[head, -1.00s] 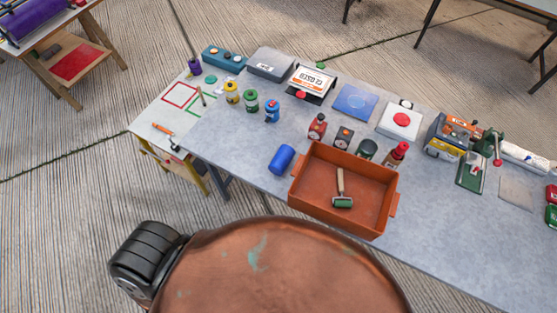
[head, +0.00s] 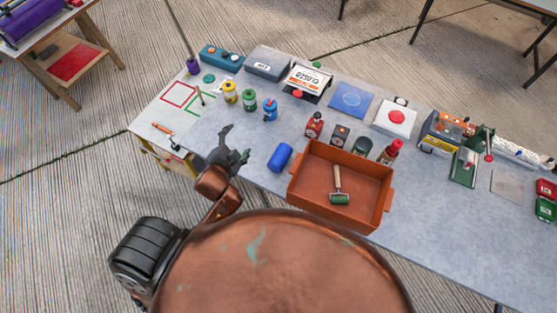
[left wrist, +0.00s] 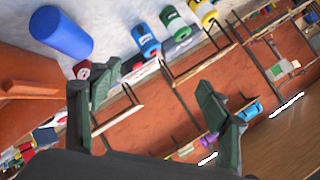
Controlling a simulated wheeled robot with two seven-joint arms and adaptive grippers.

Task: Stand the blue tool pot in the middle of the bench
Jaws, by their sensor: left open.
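The blue tool pot (head: 280,157) is a plain blue cylinder lying on its side on the grey bench (head: 420,235), just left of the orange tray. It also shows in the left wrist view (left wrist: 61,32), at the upper left, outside the fingers. My left gripper (head: 235,145) is open and empty, to the left of the pot near the bench's front edge and apart from it. Its two dark fingers show spread in the left wrist view (left wrist: 158,100). My right gripper is not in view.
An orange tray (head: 312,212) holds a green roller (head: 339,197). Yellow, green and blue jars (head: 270,110) stand behind the pot. Small bottles (head: 314,125) line the tray's back edge. A blue square (head: 352,98) lies at the back. Bare bench surrounds the pot's left and back.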

